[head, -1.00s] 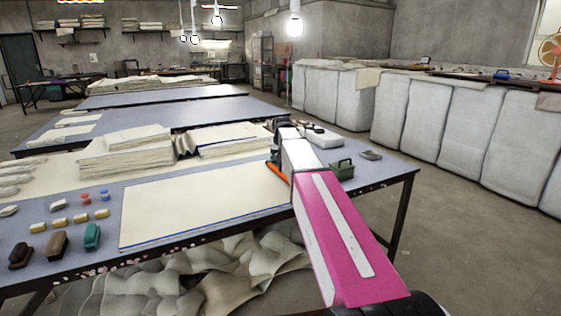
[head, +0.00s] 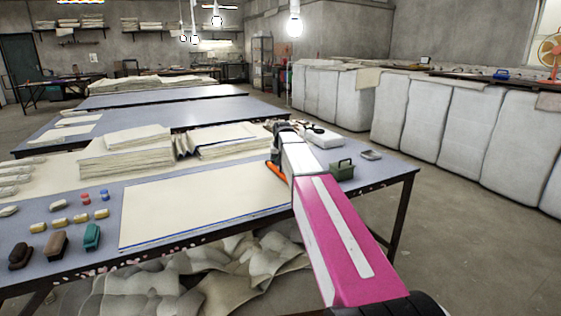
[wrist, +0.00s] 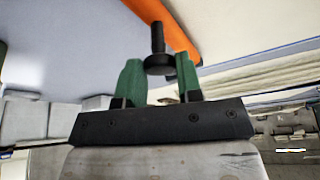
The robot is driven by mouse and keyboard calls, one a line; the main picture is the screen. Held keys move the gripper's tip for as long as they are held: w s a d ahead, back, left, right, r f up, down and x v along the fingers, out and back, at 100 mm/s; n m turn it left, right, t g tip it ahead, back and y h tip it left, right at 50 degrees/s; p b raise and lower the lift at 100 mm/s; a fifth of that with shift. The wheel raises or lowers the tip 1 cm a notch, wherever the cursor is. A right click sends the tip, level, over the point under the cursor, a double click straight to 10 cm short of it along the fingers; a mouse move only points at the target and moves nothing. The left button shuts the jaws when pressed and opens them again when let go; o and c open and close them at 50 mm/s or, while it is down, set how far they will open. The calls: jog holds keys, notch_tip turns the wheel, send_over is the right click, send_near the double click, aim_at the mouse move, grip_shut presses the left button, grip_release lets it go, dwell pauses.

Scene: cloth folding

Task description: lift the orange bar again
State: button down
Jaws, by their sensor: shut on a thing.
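The orange bar (head: 276,171) shows as a short slanted strip beside my wrist in the head view, near the right end of the cream cloth (head: 205,208). In the wrist view the orange bar (wrist: 177,28) runs across the top, with a black stem and round black knob (wrist: 159,63) on it. My gripper (wrist: 158,66) has its two green fingers on either side of the knob, shut on this handle. My arm hides much of the bar in the head view. I cannot tell clearly whether the bar touches the table.
Folded cloth stacks (head: 127,153) lie behind the cream cloth on the blue-grey table (head: 390,177). A green box (head: 342,170) and a small grey tray (head: 371,155) stand right of my arm. Small blocks and spools lie at the left. Lamps hang above.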

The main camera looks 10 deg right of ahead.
jog(key=w+d+m+g+y, duration=0.2)
jog(key=w+d+g+y, duration=0.1)
jog(key=d+y, duration=0.7)
jog(key=shift+w+d+r+m+y, duration=0.25)
jog(key=shift+m+y, duration=0.15)
jog(key=shift+y, duration=1)
jog(key=c, duration=0.8)
grip_release()
jog(key=shift+d, duration=0.1)
